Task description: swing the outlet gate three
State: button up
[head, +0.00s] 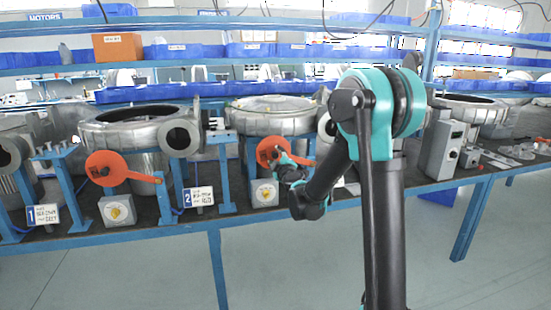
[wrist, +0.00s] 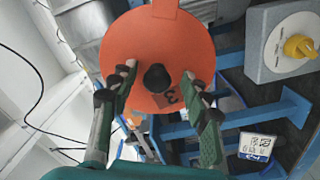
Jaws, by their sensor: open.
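The outlet gate three is an orange disc (head: 266,145) at the middle of the bench in the head view, partly covered by my gripper. In the wrist view the orange gate (wrist: 150,35) fills the upper middle, with a "3" mark near its lower edge and a tab at its top. A black knob (wrist: 157,78) stands out from its face. My gripper (wrist: 159,71) is open, with one finger on each side of the knob and visible gaps between. I cannot tell how deep the fingertips reach. In the head view my gripper (head: 285,161) is at the disc.
Another orange gate (head: 107,168) with an arm hangs to the left, above sign 1 (head: 44,214) and sign 2 (head: 199,196). A grey box with a yellow knob (head: 264,192) sits below gate three; a similar yellow knob (wrist: 299,46) shows at the wrist view's right. Blue posts stand close by.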

jog(key=v, duration=1.1)
jog(key=shift+s, duration=0.3)
jog(key=s+d+f+m+g, duration=0.4)
jog(key=s+f+m+g, duration=0.25)
jog(key=s+f, duration=0.65)
jog(key=s+d+f+m+g+h, duration=0.2)
jog(key=s+d, duration=0.4)
jog(key=s, duration=0.3)
jog(key=s+d+f+m+g+h, duration=0.3)
jog(key=s+d+f+m+g, duration=0.1)
jog(key=s+d+f+m, duration=0.2)
jog(key=s+d+m, duration=0.1)
jog(key=s, duration=0.1)
jog(key=shift+s+g, duration=0.35)
jog(key=shift+s, duration=0.05)
jog(key=shift+f, duration=0.1)
